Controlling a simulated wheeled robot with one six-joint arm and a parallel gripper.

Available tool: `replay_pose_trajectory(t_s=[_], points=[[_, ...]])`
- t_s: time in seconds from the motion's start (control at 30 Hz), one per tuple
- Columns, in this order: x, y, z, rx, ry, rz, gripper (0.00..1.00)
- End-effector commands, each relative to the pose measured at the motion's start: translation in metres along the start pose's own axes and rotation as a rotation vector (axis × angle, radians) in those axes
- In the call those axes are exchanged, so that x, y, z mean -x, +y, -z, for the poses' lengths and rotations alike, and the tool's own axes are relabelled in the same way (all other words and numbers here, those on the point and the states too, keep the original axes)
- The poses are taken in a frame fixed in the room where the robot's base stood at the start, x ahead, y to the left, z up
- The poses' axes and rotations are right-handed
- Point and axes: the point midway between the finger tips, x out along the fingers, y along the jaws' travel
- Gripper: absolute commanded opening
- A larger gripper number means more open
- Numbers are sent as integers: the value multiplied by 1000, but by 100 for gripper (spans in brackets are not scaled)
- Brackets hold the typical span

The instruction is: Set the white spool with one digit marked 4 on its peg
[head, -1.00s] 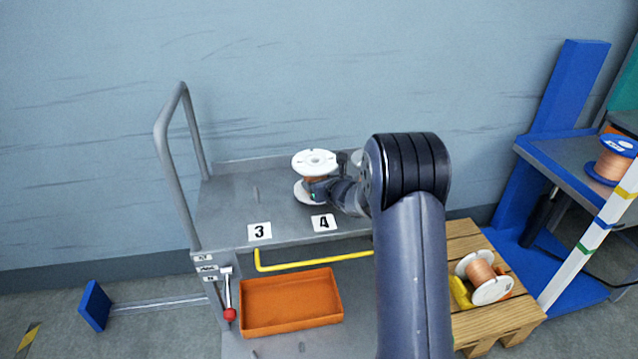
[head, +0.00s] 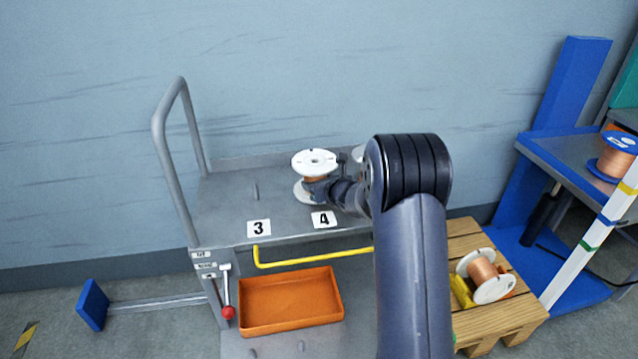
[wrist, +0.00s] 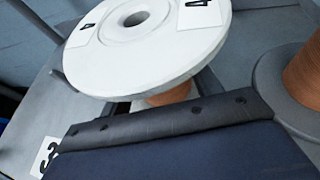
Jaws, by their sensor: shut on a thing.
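The white spool (head: 315,161), with copper wire between its two flanges, stands upright at the label 4 (head: 324,220) on the grey cart's top shelf (head: 225,205). In the wrist view the white spool's top flange (wrist: 120,60) shows a centre hole and labels, one with a digit 4. My gripper (head: 316,188) is shut on the spool's wire-wound middle from the right side. Peg 4 is hidden by the spool. I cannot tell whether the lower flange touches the shelf.
Peg 3 (head: 255,190) stands bare behind label 3 (head: 259,228). Another spool (wrist: 300,85) stands close to the right in the wrist view. An orange tray (head: 290,300) sits below. A white spool (head: 487,276) lies on a wooden pallet. A blue spool (head: 615,158) stands at right.

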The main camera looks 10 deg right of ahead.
Motion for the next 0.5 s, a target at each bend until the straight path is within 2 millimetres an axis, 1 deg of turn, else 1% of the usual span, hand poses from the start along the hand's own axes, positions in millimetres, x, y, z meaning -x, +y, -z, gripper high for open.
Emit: replay_pose_trajectory(t_s=[0.5], points=[[-2, 0, 4, 0, 0, 0, 14]])
